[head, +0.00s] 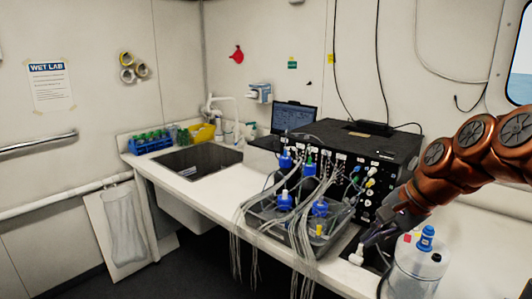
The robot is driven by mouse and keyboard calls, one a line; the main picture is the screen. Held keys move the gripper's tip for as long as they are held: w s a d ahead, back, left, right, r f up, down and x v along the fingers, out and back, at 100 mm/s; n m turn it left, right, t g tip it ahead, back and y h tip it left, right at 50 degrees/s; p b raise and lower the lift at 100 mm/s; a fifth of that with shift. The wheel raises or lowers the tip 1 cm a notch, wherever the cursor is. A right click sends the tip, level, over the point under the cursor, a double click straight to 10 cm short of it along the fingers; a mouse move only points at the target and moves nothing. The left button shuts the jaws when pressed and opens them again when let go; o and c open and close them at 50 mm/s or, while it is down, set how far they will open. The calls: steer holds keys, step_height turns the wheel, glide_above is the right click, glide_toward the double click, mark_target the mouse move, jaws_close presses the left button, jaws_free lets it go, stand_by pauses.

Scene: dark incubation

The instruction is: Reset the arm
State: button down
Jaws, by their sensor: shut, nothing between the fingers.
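My copper-coloured arm comes in from the right edge of the head view and slopes down to the left. My gripper (378,236) is at its end, low over the right part of the white counter. It is shut with nothing in it. It is beside a clear container (412,277) with a blue-capped top, which stands to its right. The gripper tips are small and dark here, and I cannot tell whether they touch anything.
A black instrument box (375,150) and a grey tray (270,214) with blue-capped bottles and trailing tubes stand left of my gripper. A laptop (292,117), a sink (195,160) and a blue rack (150,144) are farther left.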

steer(key=s+a+f+n+g+h, duration=0.1)
steer(key=s+a+f+n+g, duration=0.2)
steer(key=s, duration=0.4)
steer(key=s+a+f+n+h, duration=0.1)
steer(key=s+a+f+n, duration=0.25)
steer(key=s, duration=0.25)
steer(key=s+d+f+n+g+h, duration=0.1)
steer(key=s+f+n, duration=0.1)
steer(key=s+f, duration=0.2)
steer(key=s+d+f+n+g+h, duration=0.1)
steer(key=s+f, duration=0.3)
steer(key=s, duration=0.7)
steer(key=shift+d+f+n+h, duration=0.2)
steer(key=shift+f+n+h, duration=0.2)
steer(key=shift+n, duration=0.35)
steer(key=shift+d, duration=0.1)
